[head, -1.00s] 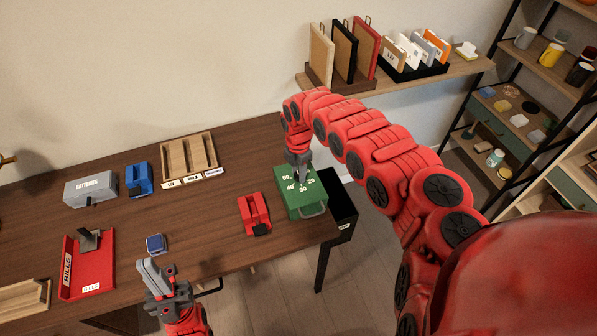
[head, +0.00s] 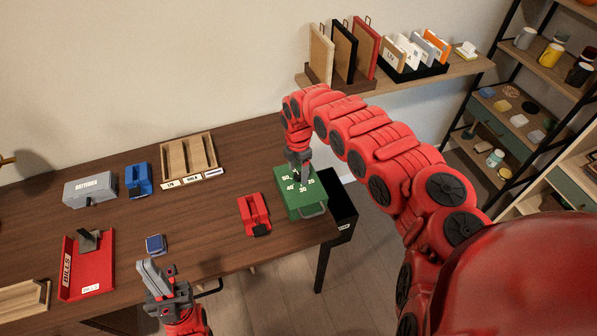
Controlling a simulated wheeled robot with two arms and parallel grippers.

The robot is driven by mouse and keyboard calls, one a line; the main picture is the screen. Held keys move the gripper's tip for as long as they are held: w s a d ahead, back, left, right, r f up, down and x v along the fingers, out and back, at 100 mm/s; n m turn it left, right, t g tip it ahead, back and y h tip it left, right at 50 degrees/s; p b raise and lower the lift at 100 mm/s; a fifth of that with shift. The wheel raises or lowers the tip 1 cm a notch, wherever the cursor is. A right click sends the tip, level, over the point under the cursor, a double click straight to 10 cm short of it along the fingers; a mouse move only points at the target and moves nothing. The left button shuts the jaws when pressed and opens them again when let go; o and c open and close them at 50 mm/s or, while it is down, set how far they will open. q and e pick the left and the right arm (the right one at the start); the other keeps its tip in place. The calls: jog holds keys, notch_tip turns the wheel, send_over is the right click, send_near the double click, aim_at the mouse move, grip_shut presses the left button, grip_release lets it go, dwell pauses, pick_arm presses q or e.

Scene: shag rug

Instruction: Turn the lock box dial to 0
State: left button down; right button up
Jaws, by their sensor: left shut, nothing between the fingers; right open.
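The green lock box (head: 307,205) sits at the right end of the wooden table, with a handle on its front. White numbers, among them 20, 30, 40 and 50, show on its top around the dial. My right gripper (head: 300,181) points down over the middle of the box top, at the dial. It is open; its fingers and arm hide most of the dial, so I cannot tell the dial's setting or whether the fingers touch it. My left gripper (head: 153,276) is shut and empty, near the table's front edge, apart from the box.
A red device (head: 254,214) stands just left of the box. A small blue box (head: 156,244), a red bills tray (head: 75,280), a batteries box (head: 90,190), a blue device (head: 138,179) and a wooden sorter (head: 178,172) are further left. A black bin (head: 341,222) is right of the table.

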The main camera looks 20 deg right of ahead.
aim_at(298, 174)
notch_tip(298, 174, up, 16)
jog(key=b, duration=0.3)
jog(key=shift+r, duration=0.25)
